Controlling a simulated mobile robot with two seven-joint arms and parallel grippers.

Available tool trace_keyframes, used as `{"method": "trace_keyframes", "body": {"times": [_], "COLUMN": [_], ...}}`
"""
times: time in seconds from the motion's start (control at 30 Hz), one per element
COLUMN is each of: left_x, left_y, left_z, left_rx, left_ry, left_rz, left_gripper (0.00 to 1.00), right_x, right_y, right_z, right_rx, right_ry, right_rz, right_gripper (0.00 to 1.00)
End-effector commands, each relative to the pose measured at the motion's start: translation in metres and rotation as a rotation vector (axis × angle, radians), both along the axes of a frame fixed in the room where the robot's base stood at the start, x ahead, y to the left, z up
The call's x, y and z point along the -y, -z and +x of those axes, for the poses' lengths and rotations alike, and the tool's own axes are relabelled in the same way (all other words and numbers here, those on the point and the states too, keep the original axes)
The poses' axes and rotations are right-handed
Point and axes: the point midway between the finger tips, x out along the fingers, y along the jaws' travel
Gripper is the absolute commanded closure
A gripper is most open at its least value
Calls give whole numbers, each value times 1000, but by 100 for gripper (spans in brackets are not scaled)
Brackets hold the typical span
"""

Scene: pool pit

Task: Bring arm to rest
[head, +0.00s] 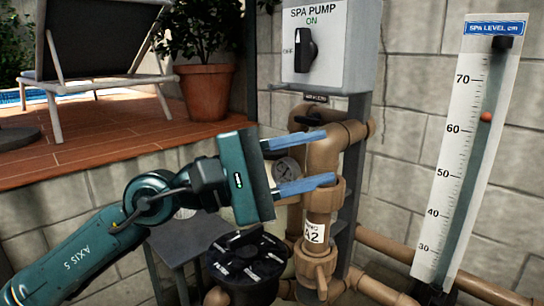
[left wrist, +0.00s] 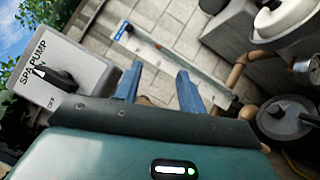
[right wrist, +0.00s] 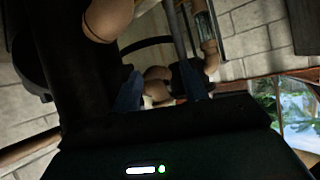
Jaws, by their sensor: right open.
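My left arm (head: 75,257) reaches in from the lower left in the head view. My left gripper (head: 330,160) is open and empty, its two blue fingers spread apart and pointing right, in front of the brown pipes (head: 322,200). In the left wrist view its fingers (left wrist: 157,80) also stand apart with nothing between them. My right gripper (right wrist: 163,88) shows only in the right wrist view, with its blue fingers apart. Pipework (right wrist: 157,78) shows beyond the gap between them; I cannot tell how near it is. My right arm is not in the head view.
The spa pump box (head: 315,45), its knob (head: 305,50) by ON, hangs above the pipes. A pressure gauge (head: 287,170) sits behind the left fingers. A black multi-position valve (head: 245,263) stands below. A spa level scale (head: 465,130) is right. A potted plant (head: 207,92) stands on the deck.

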Motion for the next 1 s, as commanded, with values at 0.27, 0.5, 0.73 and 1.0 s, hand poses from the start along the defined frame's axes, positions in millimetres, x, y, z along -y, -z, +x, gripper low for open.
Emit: {"method": "trace_keyframes", "body": {"times": [0.27,0.5,0.73,1.0], "left_x": [-23,-63,-107,-155], "left_y": [40,105,204,345], "left_z": [14,39,43,-10], "left_rx": [-878,-1586,-2175,1941], "left_ry": [181,310,427,-430], "left_rz": [-483,-960,-1526,1818], "left_gripper": [60,60,60,60], "right_x": [2,4,6,9], "right_y": [-3,-10,-9,-16], "right_z": [-1,0,-2,-2], "right_rx": [-16,-18,-32,-37], "right_ry": [3,8,9,12], "right_rz": [-13,-19,-35,-45], "right_gripper": [56,56,56,56]}}
